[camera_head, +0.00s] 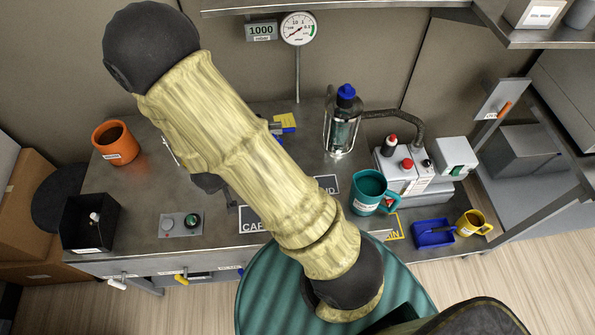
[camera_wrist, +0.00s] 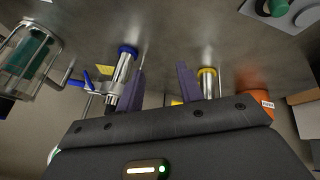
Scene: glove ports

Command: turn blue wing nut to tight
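In the wrist view a blue wing nut (camera_wrist: 77,82) shows at the left, its wings beside a metal post with a blue collar (camera_wrist: 127,50). My gripper (camera_wrist: 162,78) is open, with two dark purple fingers apart and nothing between them. The left finger is close to the right side of the blue-collared post; I cannot tell whether they touch. A second post with a yellow collar (camera_wrist: 207,70) stands just right of the right finger.
A caged glass vessel with a blue cap (camera_head: 346,92) stands right of my arm. An orange pot (camera_head: 116,143) and black bin (camera_head: 90,222) are at left. A teal mug (camera_head: 370,192) and pump unit (camera_head: 405,170) are at right. Bare bench shows at left centre.

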